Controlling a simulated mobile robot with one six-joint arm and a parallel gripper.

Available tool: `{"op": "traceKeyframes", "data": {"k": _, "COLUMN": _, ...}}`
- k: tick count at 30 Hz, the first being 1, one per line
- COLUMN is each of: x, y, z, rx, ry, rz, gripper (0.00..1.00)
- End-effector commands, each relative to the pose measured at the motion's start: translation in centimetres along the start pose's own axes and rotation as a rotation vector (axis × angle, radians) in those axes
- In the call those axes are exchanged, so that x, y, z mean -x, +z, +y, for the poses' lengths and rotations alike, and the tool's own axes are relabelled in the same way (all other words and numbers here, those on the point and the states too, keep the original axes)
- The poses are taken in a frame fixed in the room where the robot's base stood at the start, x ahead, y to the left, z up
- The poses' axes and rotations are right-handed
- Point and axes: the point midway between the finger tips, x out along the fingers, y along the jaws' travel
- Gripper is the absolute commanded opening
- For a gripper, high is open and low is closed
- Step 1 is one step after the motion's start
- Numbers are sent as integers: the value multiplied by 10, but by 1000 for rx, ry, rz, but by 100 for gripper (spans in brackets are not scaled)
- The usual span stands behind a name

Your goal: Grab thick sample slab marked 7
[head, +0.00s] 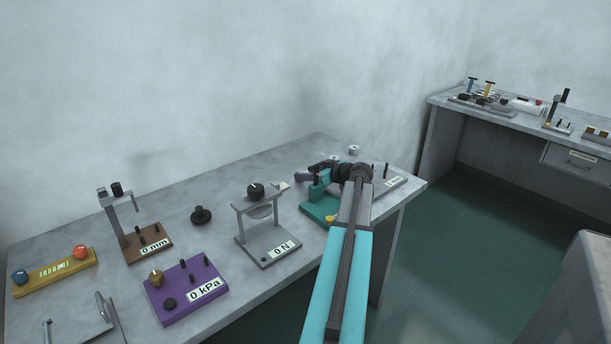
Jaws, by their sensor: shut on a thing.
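My arm reaches in from the bottom, over the right end of the near bench, and its dark wrist bends left.
The bench (175,216) holds a grey force stand (268,249) marked 0 N, a purple pressure box (187,291), a brown gauge stand (148,245), a black knob (201,215) and a yellow block (54,273). A second bench (440,100) stands at the right, across open green floor.

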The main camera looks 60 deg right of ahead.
Motion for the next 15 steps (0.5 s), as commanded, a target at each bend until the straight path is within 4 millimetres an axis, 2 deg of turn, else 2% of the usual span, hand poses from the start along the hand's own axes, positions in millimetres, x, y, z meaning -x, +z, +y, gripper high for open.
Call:
{"op": "traceKeyframes", "data": {"k": 8, "x": 11, "y": -4, "z": -1, "rx": 0, "ry": 0, "rz": 0, "gripper": 25}}
{"op": "traceKeyframes", "data": {"k": 15, "x": 45, "y": -10, "z": -1, "rx": 0, "ry": 2, "rz": 0, "gripper": 25}}
